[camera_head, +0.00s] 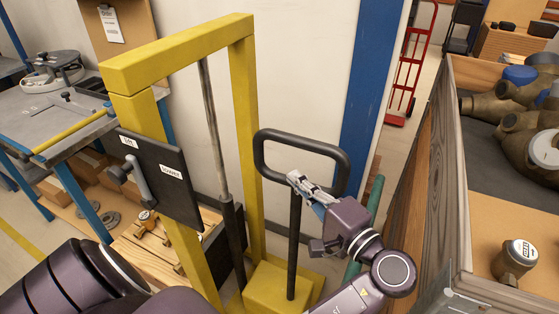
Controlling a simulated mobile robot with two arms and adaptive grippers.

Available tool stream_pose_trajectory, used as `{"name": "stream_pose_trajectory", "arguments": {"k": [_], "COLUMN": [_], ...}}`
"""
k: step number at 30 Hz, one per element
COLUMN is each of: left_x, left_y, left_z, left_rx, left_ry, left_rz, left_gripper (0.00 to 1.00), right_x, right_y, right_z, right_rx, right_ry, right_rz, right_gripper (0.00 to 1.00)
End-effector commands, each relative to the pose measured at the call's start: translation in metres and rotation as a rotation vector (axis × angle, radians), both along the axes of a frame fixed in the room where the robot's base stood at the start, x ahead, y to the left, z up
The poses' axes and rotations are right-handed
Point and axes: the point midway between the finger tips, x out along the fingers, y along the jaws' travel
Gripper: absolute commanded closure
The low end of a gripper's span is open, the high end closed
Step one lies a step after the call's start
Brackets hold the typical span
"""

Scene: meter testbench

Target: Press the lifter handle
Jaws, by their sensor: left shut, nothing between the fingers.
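The lifter handle (304,141) is a black rounded loop on top of a dark upright rod (294,245) that rises from the yellow base. My left gripper (296,178) is shut and empty. Its fingertips overlap the lower bar of the loop, near the top of the rod. I cannot tell whether they touch it. The gripper hides part of the lower bar. The yellow lifter frame (180,53) stands to the left with a dark panel (160,172) marked "Lift" and "Lower" and a small grey lever (141,180). My right gripper is not in view.
A blue-legged workbench (50,118) stands at the left. A wooden crate (490,72) with brass meters (515,258) is at the right, close to my wrist. A white wall (300,70) with a blue post (372,90) is behind. A red hand truck (408,72) stands further back.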

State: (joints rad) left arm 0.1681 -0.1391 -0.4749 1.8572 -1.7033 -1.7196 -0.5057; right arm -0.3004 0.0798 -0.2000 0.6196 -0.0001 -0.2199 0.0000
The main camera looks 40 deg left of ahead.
Motion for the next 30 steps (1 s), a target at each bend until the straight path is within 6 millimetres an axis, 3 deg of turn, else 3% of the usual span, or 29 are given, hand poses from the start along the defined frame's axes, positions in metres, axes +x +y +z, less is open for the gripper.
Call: {"name": "stream_pose_trajectory", "arguments": {"k": [16, 21, 30], "left_x": [0.024, 0.028, 0.028], "left_y": [0.081, 0.092, 0.094], "left_z": [0.0, 0.0, 0.0], "left_rx": [0.003, 0.001, 0.0], "left_ry": [-0.001, 0.0, 0.0], "left_rz": [0.001, 0.0, 0.0], "left_gripper": [1.0, 1.0, 1.0], "right_x": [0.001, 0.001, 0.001], "right_y": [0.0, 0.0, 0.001], "right_z": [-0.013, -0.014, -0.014], "right_rx": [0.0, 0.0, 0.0], "right_ry": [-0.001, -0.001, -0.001], "right_rz": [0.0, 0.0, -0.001], "right_gripper": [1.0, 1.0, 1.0]}}
